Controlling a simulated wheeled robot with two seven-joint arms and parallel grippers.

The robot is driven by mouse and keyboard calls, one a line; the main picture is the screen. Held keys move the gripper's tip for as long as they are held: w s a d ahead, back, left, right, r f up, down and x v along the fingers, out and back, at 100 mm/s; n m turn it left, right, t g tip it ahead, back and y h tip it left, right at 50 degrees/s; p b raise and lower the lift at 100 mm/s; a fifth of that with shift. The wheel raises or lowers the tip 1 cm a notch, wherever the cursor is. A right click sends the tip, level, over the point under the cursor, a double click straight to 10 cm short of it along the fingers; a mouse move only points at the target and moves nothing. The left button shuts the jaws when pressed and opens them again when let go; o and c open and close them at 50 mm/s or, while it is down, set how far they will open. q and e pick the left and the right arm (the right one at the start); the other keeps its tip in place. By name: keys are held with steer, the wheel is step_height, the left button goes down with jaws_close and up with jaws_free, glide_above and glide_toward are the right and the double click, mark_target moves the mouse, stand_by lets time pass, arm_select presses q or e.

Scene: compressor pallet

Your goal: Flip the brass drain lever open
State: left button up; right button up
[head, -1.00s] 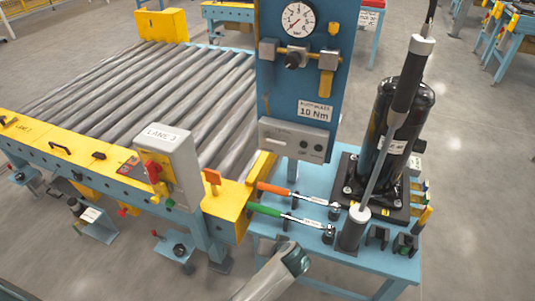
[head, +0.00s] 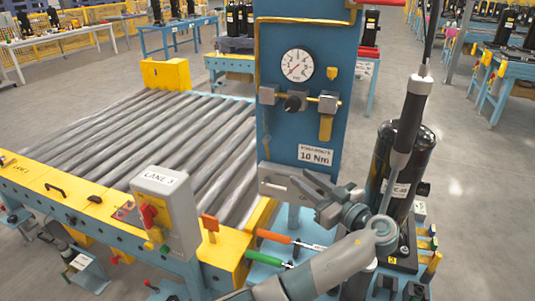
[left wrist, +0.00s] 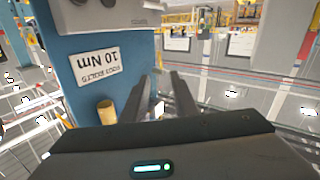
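A brass-coloured cylinder (head: 326,127) hangs below the right grey block of the air fitting on the blue panel (head: 276,135). It also shows in the left wrist view (left wrist: 106,111), where the picture is upside down. I cannot make out a separate drain lever on it, or its position. My left gripper (head: 300,178) is below the "10 Nm" label, in front of the panel's lower part, beneath the brass cylinder and apart from it. Its two fingers (left wrist: 167,74) stand apart with nothing between them. My right gripper is out of view.
A pressure gauge (head: 297,65) sits above the fitting. A grey box (head: 272,180) on the panel is partly covered by my gripper. A black compressor (head: 418,150) stands right of the panel. Orange (head: 273,236) and green (head: 265,258) handled tools lie below my arm. The roller conveyor (head: 150,130) is left.

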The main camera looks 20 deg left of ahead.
mark_target(268, 153)
arm_select(q)
steer(key=shift+r, duration=0.15)
